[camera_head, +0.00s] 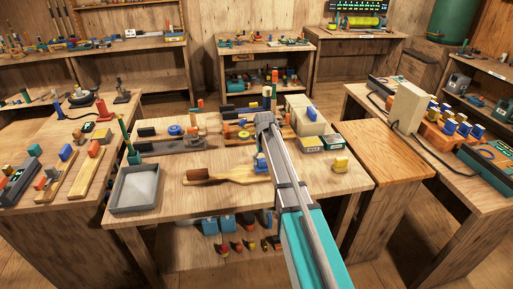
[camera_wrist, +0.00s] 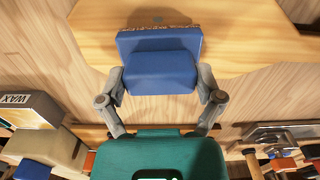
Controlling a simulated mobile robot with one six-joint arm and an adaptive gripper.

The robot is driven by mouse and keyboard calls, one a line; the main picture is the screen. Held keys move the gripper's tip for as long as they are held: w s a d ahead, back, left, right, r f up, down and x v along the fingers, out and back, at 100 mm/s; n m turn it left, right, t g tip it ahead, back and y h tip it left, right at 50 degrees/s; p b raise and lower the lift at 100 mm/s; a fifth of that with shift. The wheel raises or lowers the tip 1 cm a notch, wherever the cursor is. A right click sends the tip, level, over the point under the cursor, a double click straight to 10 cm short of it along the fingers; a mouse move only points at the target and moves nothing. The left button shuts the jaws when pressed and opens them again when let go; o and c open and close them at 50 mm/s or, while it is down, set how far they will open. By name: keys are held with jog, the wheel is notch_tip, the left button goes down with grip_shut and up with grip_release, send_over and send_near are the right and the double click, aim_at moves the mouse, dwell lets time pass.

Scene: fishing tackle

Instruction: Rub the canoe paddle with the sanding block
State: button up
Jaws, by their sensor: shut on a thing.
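The canoe paddle (camera_head: 230,175) lies flat across the middle workbench, its dark brown end to the left and its pale wood to the right. In the wrist view the pale wood of the paddle (camera_wrist: 95,25) fills the top. My gripper (camera_wrist: 161,88) is shut on the blue sanding block (camera_wrist: 160,70), one finger on each side. A rough brown edge shows along the block's far side. The block is over the paddle's right part; I cannot tell whether it touches. In the head view my gripper (camera_head: 263,152) and arm hide part of the paddle's right end.
A grey tray (camera_head: 135,208) stands at the bench's front left. Small tins (camera_head: 320,144), a beige box (camera_head: 306,115) and a yellow-topped piece (camera_head: 340,163) stand to the right. Tools line the back. The bench front right of the tray is clear.

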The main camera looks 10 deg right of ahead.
aim_at(256, 167)
jog(key=shift+d, duration=2.05)
jog(key=shift+a, duration=3.65)
notch_tip(256, 167, up, 2)
jog(key=shift+a+p, duration=0.1)
jog(key=shift+p, duration=0.95)
notch_tip(256, 167, up, 5)
jog(key=p, duration=0.5)
jog(key=shift+r, duration=0.2)
jog(key=shift+f, duration=0.2)
jog(key=shift+f+b, duration=2.8)
jog(key=shift+b, duration=0.05)
jog(key=shift+f+b, duration=1.05)
